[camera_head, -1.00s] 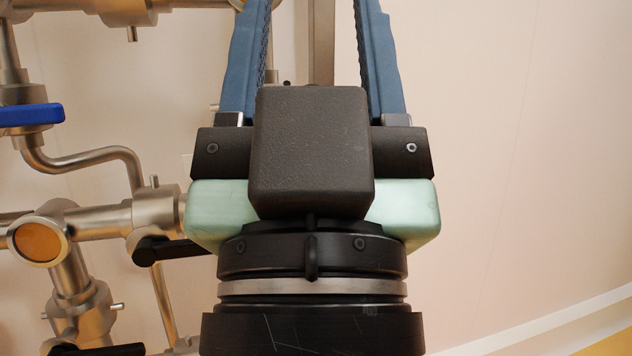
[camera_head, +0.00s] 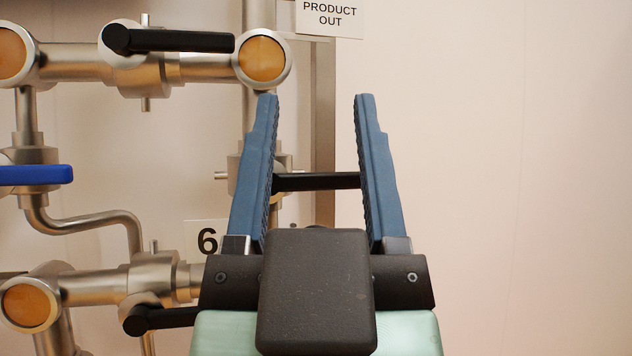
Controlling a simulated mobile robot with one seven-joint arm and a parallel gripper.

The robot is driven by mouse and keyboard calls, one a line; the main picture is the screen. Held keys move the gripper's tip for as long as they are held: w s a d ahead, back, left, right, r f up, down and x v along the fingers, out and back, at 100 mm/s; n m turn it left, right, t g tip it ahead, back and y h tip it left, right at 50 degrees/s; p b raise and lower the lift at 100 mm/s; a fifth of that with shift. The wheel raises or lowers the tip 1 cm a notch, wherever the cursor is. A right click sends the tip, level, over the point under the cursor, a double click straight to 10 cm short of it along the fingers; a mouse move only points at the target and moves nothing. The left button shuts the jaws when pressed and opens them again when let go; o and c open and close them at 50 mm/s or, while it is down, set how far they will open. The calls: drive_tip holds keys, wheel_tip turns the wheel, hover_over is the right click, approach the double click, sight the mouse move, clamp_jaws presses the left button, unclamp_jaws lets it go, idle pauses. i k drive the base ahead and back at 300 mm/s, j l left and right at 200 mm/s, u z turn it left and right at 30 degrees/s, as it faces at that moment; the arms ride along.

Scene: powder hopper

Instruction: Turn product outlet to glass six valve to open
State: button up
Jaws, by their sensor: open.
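A black valve handle (camera_head: 316,181) lies level, pointing right from a valve body (camera_head: 236,172) on the vertical steel pipe. The valve sits below the PRODUCT OUT sign (camera_head: 330,14) and above the plate marked 6 (camera_head: 206,240). My gripper (camera_head: 316,97) is open, with its two blue fingers pointing up in the picture. The handle shows in the gap between the fingers, and the left finger hides part of the valve. I cannot tell the depth between handle and fingers, or whether they touch. The gripper holds nothing.
A horizontal pipe with a black-handled valve (camera_head: 170,41) runs at upper left. A blue handle (camera_head: 36,175) is at the left edge. Another black handle (camera_head: 165,318) is at lower left, near my gripper. The wall (camera_head: 520,180) on the right is clear.

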sight(286, 182)
drive_tip(key=i+l+u, duration=0.2)
drive_tip(key=l+u, duration=0.2)
drive_tip(key=i+l+u, duration=0.1)
drive_tip(key=l+u, duration=0.25)
drive_tip(key=l, duration=0.3)
drive_tip(key=l+u, duration=0.4)
drive_tip(key=l, duration=0.15)
drive_tip(key=i+l, duration=0.1)
drive_tip(key=l, duration=0.75)
